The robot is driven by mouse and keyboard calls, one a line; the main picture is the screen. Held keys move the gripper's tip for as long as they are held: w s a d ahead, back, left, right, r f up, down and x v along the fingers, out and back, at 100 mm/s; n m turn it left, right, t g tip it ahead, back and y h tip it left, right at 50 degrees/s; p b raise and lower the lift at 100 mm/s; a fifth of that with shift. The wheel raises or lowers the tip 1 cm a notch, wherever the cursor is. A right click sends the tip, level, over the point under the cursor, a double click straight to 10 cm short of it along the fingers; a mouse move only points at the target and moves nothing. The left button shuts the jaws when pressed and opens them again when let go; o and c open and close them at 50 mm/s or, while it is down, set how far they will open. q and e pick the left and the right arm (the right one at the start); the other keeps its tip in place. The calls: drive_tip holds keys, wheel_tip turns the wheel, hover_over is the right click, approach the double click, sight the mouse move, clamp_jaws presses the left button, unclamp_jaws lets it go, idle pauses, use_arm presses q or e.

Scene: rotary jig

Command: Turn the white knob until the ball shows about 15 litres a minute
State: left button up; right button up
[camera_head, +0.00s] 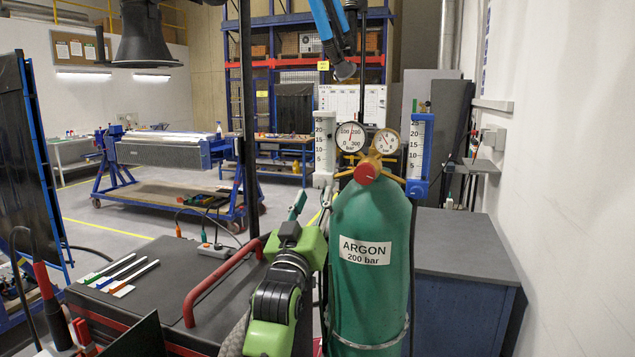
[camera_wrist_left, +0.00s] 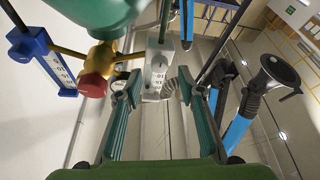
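The white-bodied flowmeter (camera_head: 324,150), with a scale marked 5 to 25, stands left of the gauges above the green argon cylinder (camera_head: 370,290). Its white lower part also shows in the left wrist view (camera_wrist_left: 158,72). I cannot make out the white knob's outline clearly, and the ball is too small to read. My left gripper (camera_head: 298,205) is below and left of this flowmeter in the head view. In the wrist view its two teal fingers (camera_wrist_left: 159,88) are apart, with the white part showing between them; contact cannot be told. My right gripper is not in view.
A red knob (camera_head: 367,172), two round gauges (camera_head: 351,137) and a blue-bodied flowmeter (camera_head: 417,150) sit close to the right. A dark cart top with a red handle (camera_head: 215,285) is at left. A grey-topped cabinet (camera_head: 465,245) stands right of the cylinder.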

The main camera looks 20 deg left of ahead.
sight(319, 186)
use_arm(q)
drive_tip(key=shift+p+x, duration=0.6)
drive_tip(key=shift+x, duration=1.45)
clamp_jaws()
